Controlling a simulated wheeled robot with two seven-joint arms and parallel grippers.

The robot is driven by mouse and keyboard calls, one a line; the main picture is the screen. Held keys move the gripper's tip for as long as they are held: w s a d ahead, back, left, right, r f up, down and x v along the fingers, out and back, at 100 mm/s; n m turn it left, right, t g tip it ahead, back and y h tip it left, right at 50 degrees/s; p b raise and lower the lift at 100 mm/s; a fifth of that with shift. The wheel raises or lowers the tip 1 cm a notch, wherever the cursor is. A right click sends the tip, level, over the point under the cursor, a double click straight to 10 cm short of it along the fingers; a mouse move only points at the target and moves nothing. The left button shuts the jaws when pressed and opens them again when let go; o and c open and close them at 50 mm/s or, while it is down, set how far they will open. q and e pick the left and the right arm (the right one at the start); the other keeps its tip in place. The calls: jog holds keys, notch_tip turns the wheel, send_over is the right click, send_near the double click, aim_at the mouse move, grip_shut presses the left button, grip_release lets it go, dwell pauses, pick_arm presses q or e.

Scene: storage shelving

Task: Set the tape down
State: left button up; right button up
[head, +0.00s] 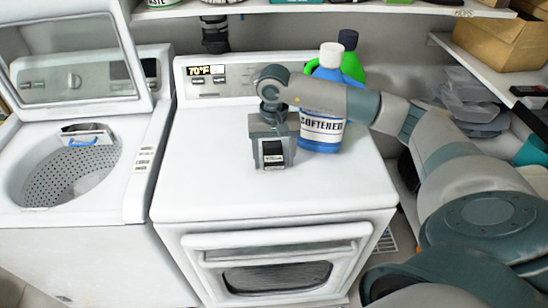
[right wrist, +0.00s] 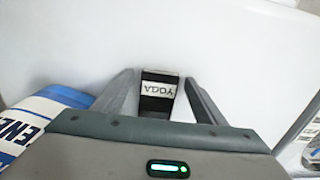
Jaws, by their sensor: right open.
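The tape (head: 274,152) is a small black case with a white label, on or just above the white dryer top. In the right wrist view the tape (right wrist: 159,92) shows the word YOGA on its label. My right gripper (head: 272,158) points down over the dryer top, with the tape between its fingers. In the right wrist view the fingers of the right gripper (right wrist: 159,84) are open on either side of the tape, with narrow gaps. I cannot tell whether the tape's lower end touches the dryer. My left gripper is not in view.
A blue SOFTENER bottle (head: 322,128) stands close to the right of my gripper. A green bottle (head: 352,66) is behind it. The dryer top (head: 210,170) is clear to the left and in front. An open washer (head: 70,180) stands left.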

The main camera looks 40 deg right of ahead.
jog(key=shift+r, duration=0.1)
jog(key=shift+r, duration=0.1)
jog(key=shift+r+b, duration=0.3)
jog(key=shift+r, duration=0.25)
notch_tip(320, 180, up, 11)
jog(key=b, duration=0.4)
jog(key=shift+o, duration=0.5)
jog(key=shift+f, duration=0.1)
